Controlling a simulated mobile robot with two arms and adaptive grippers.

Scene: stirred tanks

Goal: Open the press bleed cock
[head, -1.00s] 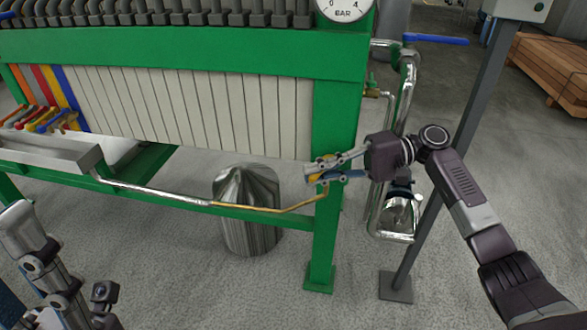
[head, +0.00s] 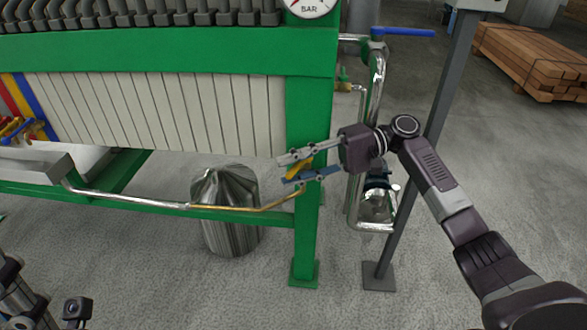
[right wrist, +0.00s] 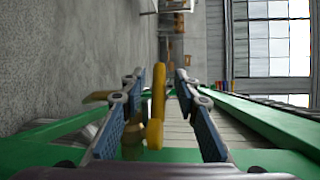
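The press bleed cock shows as a yellow lever (head: 299,168) on the front of the green press post, above the end of a thin brass pipe. My right gripper (head: 284,170) is open, with one finger above the lever and one below it in the head view. In the right wrist view the yellow lever (right wrist: 158,92) stands between the two blue-padded fingers (right wrist: 165,125), with a gap on each side. The valve body behind the lever is mostly hidden. Parts of my left arm show at the lower left; its gripper fingers are not visible.
The green post (head: 306,232) stands right behind my right gripper. A shiny cone-topped vessel (head: 228,220) is below left, under the brass pipe (head: 245,208). Steel piping (head: 375,85) with a blue lever (head: 403,32) and a grey post (head: 412,185) stand at the right.

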